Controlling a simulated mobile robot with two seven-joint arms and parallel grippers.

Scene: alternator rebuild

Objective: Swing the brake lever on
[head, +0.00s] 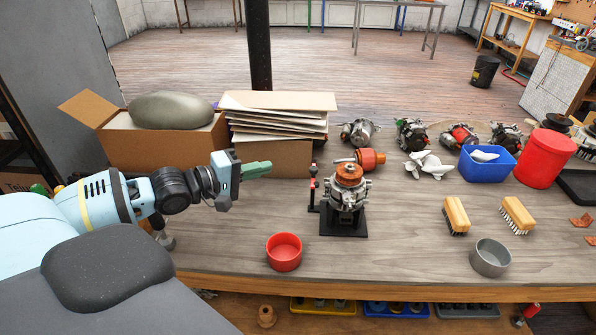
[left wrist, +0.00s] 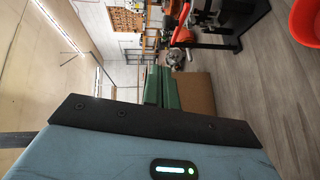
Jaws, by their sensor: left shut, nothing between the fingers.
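An alternator (head: 346,195) with a copper-coloured top sits on a black stand (head: 343,224) in the middle of the bench. A thin upright lever (head: 313,186) with red and black parts, which looks like the brake lever, stands at the stand's left side. My left gripper (head: 270,166) has green fingers, shut and empty. It is to the left of the lever, apart from it, and points right. In the left wrist view, the green fingers (left wrist: 162,88) show with the stand (left wrist: 254,16) beyond them at upper right. My right gripper is not in view.
A red bowl (head: 284,252) stands front left of the stand. An orange-red tool (head: 371,159) is just behind the alternator. Cardboard boxes (head: 160,145) stand at the back left. Two brushes (head: 456,214), a grey bowl (head: 490,258) and a blue bin (head: 487,167) are to the right.

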